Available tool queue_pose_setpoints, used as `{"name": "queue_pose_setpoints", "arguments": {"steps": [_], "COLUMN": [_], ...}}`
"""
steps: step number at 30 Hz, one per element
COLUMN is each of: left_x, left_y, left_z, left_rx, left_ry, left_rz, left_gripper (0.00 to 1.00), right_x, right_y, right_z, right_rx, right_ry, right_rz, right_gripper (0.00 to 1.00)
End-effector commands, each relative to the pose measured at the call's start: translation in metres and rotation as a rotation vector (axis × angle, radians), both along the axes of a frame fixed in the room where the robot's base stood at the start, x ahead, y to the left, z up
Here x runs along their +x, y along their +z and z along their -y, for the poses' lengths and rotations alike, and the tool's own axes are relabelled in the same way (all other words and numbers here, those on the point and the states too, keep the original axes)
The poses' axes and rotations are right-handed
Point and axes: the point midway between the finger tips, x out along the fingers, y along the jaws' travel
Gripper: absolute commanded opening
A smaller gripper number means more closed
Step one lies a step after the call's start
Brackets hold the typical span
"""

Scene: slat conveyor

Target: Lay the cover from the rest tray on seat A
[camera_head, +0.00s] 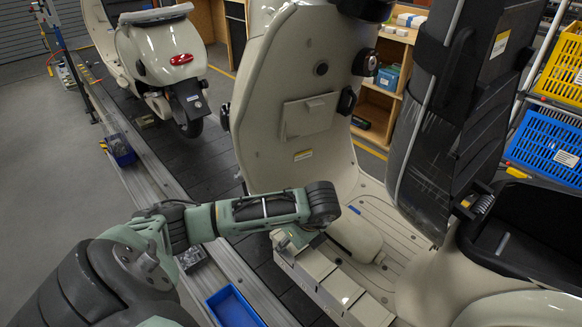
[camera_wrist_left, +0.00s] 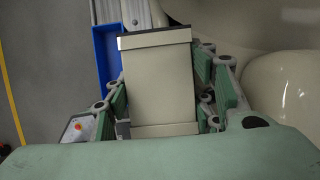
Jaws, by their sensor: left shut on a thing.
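My left gripper (camera_head: 296,241) reaches down beside the scooter's footboard (camera_head: 385,232), partly hidden by its wrist. In the left wrist view, the fingers of my left gripper (camera_wrist_left: 160,92) are shut on the sides of a cream, box-like cover (camera_wrist_left: 157,82) with a dark far edge. In the head view a row of cream blocks (camera_head: 343,288) runs along the footboard's near edge, right under and beside the gripper. I cannot tell which part there is the held cover, whether it touches what is below, or which place is seat A.
A blue tray (camera_head: 236,306) lies on the conveyor's near side; it also shows left of the cover in the wrist view (camera_wrist_left: 104,55). The scooter's tall cream leg shield (camera_head: 290,110) stands behind the arm. Another scooter (camera_head: 165,65) stands farther back.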

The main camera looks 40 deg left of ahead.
Motion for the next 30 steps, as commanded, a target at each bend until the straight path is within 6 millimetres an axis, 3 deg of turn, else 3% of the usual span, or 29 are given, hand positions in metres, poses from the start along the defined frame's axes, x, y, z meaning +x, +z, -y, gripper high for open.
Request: {"name": "queue_pose_setpoints", "arguments": {"steps": [30], "left_x": [-0.0005], "left_y": [-0.0102], "left_z": [0.0015], "left_rx": [-0.004], "left_ry": [-0.002], "left_rz": [-0.007], "left_gripper": [0.24], "right_x": [0.0000], "right_y": [-0.0074], "right_z": [0.0002], "right_rx": [0.000], "right_ry": [0.000], "right_rz": [0.000], "right_gripper": [0.00]}}
